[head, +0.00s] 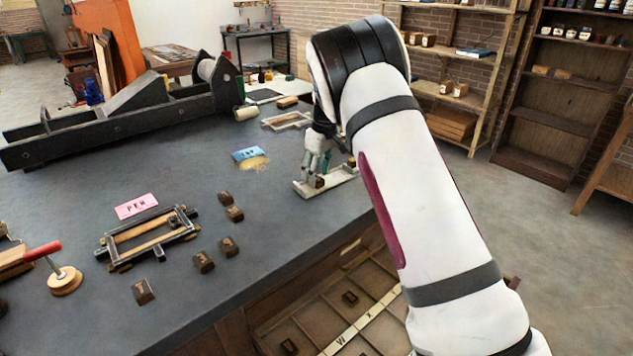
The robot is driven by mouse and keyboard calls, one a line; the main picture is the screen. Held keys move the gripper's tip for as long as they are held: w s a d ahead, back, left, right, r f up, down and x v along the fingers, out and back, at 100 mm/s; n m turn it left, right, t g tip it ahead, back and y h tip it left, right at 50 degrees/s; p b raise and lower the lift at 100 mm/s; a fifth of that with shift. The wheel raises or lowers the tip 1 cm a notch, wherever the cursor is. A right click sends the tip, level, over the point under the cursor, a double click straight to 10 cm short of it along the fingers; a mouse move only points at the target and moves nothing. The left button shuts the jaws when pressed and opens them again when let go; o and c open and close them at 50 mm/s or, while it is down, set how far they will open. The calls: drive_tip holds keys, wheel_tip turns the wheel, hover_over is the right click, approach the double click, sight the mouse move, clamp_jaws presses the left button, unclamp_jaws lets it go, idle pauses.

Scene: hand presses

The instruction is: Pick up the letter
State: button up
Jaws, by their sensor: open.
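Several small dark wooden letter blocks lie on the grey table (290,230), among them a block at the front left (143,291) and a block near the middle (234,213). Which of them is the task's letter cannot be told. My gripper (316,178) is open and points down over a pale shallow tray (339,182) on the right of the table. A small brown letter block (319,183) shows in the tray right at the fingertips. Whether the fingers touch it cannot be told. My arm hides part of the tray.
A frame with metal bars (150,240) lies beside a pink card (136,206). A blue card (248,153) lies farther back. A large dark press (120,115) fills the back left. Below the table edge, an open compartment drawer (300,325) holds a few blocks.

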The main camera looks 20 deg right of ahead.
drive_tip(key=shift+w+f, duration=0.1)
drive_tip(key=shift+f, duration=0.6)
drive_tip(key=c, duration=0.9)
drive_tip(key=shift+r, duration=0.2)
